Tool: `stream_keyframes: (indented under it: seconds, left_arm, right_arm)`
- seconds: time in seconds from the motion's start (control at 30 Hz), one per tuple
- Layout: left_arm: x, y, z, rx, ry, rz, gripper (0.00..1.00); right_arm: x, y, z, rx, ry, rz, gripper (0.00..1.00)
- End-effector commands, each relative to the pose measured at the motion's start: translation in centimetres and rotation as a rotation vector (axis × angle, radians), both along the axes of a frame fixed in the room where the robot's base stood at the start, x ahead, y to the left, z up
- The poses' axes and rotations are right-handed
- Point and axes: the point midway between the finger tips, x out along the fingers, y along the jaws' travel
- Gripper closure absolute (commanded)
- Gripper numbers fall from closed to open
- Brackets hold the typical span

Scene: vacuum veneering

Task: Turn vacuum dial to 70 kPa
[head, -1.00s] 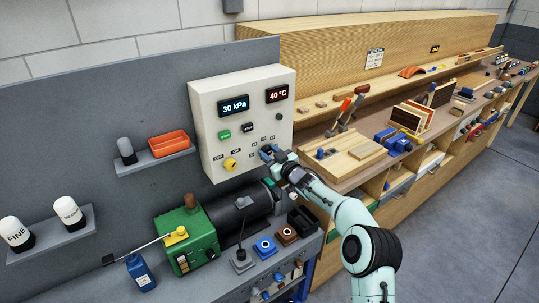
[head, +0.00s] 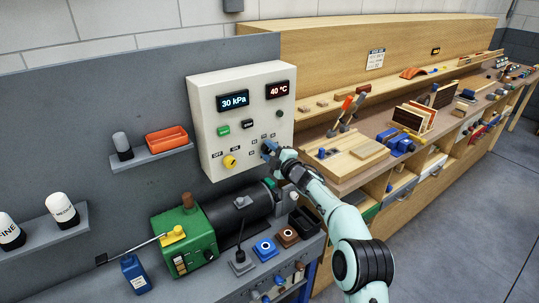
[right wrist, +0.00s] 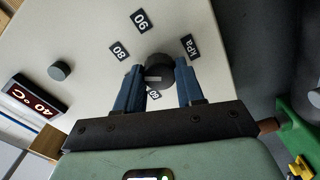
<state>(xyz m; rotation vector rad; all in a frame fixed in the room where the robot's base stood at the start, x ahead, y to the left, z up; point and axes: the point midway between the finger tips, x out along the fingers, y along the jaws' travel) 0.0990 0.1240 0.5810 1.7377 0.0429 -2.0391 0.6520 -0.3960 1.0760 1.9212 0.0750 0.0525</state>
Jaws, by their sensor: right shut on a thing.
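The control box (head: 209,95) is cream-coloured and fixed to the grey panel. Its pressure display (head: 233,102) reads 30 kPa. In the right wrist view the vacuum dial (right wrist: 158,68) is a dark round knob with a pale mark. My right gripper (right wrist: 159,84) is shut on it, one blue finger on each side. Labels 80, 90 and kPa stand around the dial; another label between the fingers is partly hidden. My left gripper is not in view.
A red display (head: 278,90) reads 40 °C. A yellow knob (head: 230,162) and a green button (head: 223,130) are also on the box. Below stand a green pump (head: 185,235) and a dark cylinder (head: 245,212). A wooden bench (head: 345,170) stands to the right.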

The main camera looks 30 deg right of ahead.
Motion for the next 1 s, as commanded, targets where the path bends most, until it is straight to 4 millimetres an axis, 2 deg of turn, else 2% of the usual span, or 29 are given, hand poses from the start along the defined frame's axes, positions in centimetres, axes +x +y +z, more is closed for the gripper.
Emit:
stream_keyframes:
  seconds: [0.5,1.0]
  left_arm:
    - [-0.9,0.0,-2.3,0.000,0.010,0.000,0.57]
    - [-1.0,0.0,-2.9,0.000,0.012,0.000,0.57]
  right_arm:
    - [0.0,0.1,-0.1,-0.413,-0.035,0.000,0.93]
    - [0.0,0.0,0.0,-0.546,-0.045,0.000,0.93]
